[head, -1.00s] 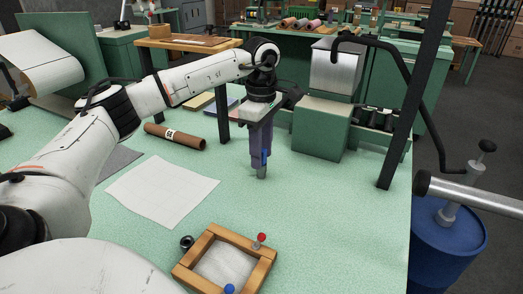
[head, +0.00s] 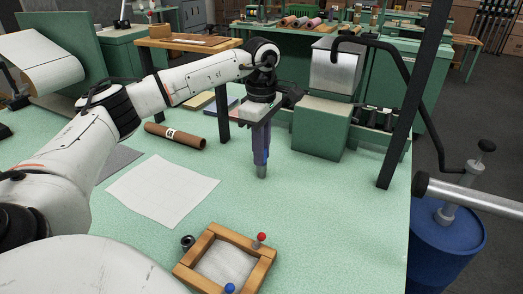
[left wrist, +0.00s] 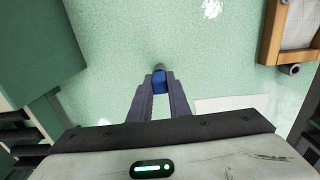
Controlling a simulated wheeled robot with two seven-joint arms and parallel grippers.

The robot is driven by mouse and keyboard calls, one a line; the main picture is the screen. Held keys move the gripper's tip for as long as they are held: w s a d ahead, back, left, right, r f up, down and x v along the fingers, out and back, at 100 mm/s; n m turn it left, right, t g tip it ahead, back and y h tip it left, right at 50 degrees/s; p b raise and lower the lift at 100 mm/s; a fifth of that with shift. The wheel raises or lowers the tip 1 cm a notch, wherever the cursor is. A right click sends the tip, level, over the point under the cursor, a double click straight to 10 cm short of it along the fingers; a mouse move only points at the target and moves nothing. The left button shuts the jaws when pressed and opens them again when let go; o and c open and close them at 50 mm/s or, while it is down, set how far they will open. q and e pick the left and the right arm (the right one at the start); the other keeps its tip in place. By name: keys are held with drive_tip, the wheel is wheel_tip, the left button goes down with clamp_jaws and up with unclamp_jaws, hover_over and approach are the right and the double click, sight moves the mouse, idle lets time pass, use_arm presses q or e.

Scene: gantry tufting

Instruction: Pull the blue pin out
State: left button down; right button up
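The blue pin (head: 230,288) stands at the near side of a small wooden frame (head: 212,245), close to the bottom edge of the head view. A red pin (head: 261,237) stands at the frame's right corner. My left gripper (head: 262,160) points down over the green table, behind and apart from the frame. Its fingers are closed on a small blue piece (left wrist: 159,82) with a grey tip, held between the fingertips in the left wrist view. The frame's edge also shows there at upper right (left wrist: 271,35), without the pins. My right gripper is not in view.
A white gridded sheet (head: 160,193) and a brown roll (head: 175,135) lie to the left. A dark ring-like part (head: 188,243) sits beside the frame. A green machine block (head: 320,130) and a dark post (head: 405,130) stand at right. The table (head: 330,220) right of the frame is clear.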

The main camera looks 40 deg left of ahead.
use_arm(q)
drive_tip(key=c, duration=2.3)
unclamp_jaws()
clamp_jaws()
drive_tip(key=shift+r, duration=0.15)
drive_tip(key=shift+r+p, duration=1.75)
drive_tip(key=shift+p, duration=0.1)
